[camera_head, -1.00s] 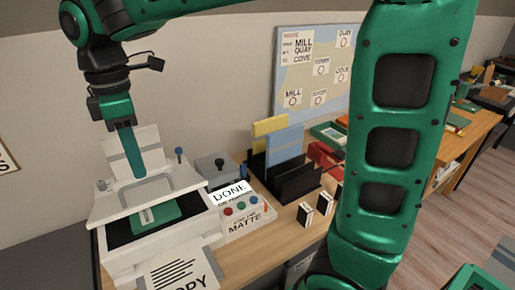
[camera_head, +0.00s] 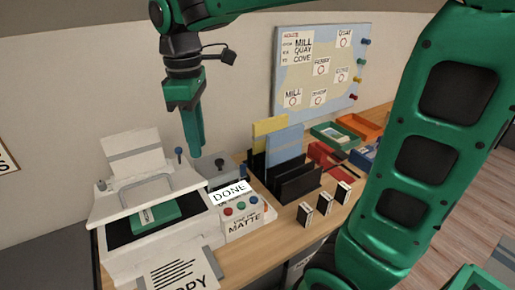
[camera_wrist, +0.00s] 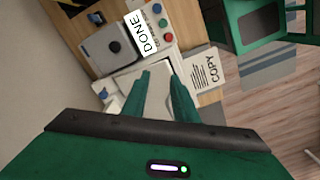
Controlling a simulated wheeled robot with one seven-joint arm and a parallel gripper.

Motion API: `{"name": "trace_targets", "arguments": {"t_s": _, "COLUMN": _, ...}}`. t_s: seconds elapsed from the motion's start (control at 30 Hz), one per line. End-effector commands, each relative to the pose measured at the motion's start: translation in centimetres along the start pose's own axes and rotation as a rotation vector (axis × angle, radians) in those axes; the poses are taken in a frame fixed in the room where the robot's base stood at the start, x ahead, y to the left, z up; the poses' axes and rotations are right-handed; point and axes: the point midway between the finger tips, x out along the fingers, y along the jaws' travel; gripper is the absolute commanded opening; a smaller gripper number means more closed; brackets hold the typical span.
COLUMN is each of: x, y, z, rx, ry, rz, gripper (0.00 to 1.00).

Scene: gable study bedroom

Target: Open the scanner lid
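The scanner (camera_head: 150,254) is a white box on the desk at the lower left in the head view. Its white lid (camera_head: 112,206) stands raised and tilted, with a grey bar handle (camera_head: 146,184) on it. Under it, a green booklet (camera_head: 155,214) lies on the dark glass (camera_head: 122,232). My gripper (camera_head: 196,152) points down, above and to the right of the lid, apart from the handle. In the wrist view my gripper (camera_wrist: 159,78) has two green fingers with a gap between them and nothing held. The wrist view shows only part of the scanner.
A control panel (camera_head: 242,222) with coloured buttons and a DONE card (camera_head: 229,193) stands right of the scanner. A grey box with a dark knob (camera_head: 220,163) is behind it. A COPY sheet (camera_head: 182,272) lies in front. File holders (camera_head: 294,181) and several small boxes stand further right.

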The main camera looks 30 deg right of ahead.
Motion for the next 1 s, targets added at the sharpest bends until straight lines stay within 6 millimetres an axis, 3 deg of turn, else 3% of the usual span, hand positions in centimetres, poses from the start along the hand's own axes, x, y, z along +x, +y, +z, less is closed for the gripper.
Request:
{"name": "trace_targets", "arguments": {"t_s": 0.7, "x": 3.4, "y": 2.4, "z": 11.4, "rx": 0.527, "ry": -0.001, "rz": 0.006, "gripper": 0.26}}
{"name": "trace_targets", "arguments": {"t_s": 1.0, "x": 4.3, "y": 2.4, "z": 13.9, "rx": 0.648, "ry": 0.001, "rz": 0.006, "gripper": 0.26}}
